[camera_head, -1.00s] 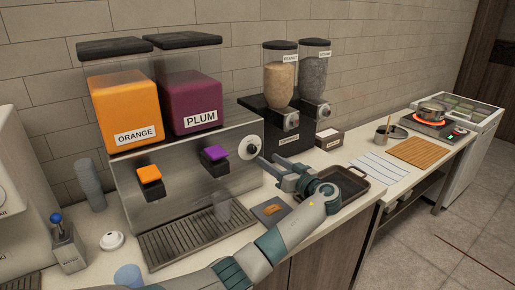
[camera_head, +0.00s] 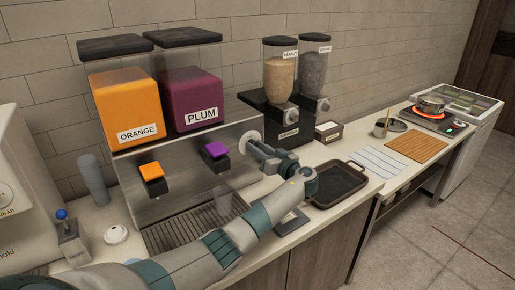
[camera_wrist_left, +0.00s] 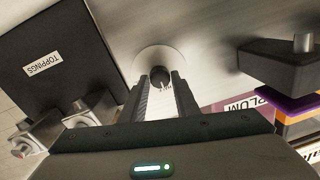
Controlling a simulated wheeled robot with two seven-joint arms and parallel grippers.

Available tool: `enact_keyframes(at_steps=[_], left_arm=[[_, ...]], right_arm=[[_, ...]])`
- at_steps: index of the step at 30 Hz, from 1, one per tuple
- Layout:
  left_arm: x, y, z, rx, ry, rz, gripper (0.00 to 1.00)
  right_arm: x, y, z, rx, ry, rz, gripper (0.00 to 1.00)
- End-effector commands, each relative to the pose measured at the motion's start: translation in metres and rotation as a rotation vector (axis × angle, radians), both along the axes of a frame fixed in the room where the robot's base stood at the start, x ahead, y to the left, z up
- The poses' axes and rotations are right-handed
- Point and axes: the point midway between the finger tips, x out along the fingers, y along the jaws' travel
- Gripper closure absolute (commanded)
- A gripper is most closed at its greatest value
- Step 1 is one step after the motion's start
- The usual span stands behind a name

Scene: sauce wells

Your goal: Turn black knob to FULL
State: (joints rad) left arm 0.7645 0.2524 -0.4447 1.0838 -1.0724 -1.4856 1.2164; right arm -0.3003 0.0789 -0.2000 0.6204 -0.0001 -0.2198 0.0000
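The black knob (camera_wrist_left: 160,76) sits on a round white dial plate (camera_wrist_left: 152,57) on the steel dispenser front, in the left wrist view. The dial plate (camera_head: 246,140) also shows in the head view, partly behind my gripper; the knob is hidden there. My left gripper (camera_wrist_left: 160,90) points straight at the knob, with one finger on each side of it and a gap between them. I cannot tell whether the fingers touch it. Small lettering beside the knob is too small to read. My left gripper (camera_head: 257,150) is right at the dial in the head view.
The plum dispenser (camera_head: 191,99) and its purple lever (camera_head: 215,149) are left of the dial. The toppings dispenser (camera_head: 288,122) stands close on the right. A dark tray (camera_head: 345,204) lies below my wrist.

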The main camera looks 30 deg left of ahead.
Motion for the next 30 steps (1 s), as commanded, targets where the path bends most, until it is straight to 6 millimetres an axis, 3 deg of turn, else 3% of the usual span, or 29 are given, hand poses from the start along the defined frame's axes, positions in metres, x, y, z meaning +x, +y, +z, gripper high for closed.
enact_keyframes(at_steps=[1,3,17,30], left_arm=[[0.000,0.000,0.000,0.000,0.000,0.000,0.85],[0.000,0.000,0.000,0.000,0.000,0.000,0.97],[0.000,-0.001,-0.002,0.022,0.056,0.000,0.97],[0.000,-0.001,-0.004,0.139,0.337,0.000,0.97]], right_arm=[[0.000,0.000,0.000,0.000,0.000,0.000,0.69],[0.000,0.000,0.000,0.000,0.000,0.000,0.69],[0.000,-0.002,-0.007,-0.002,0.001,0.001,0.69],[0.000,-0.002,-0.029,-0.002,0.001,0.001,0.69]])
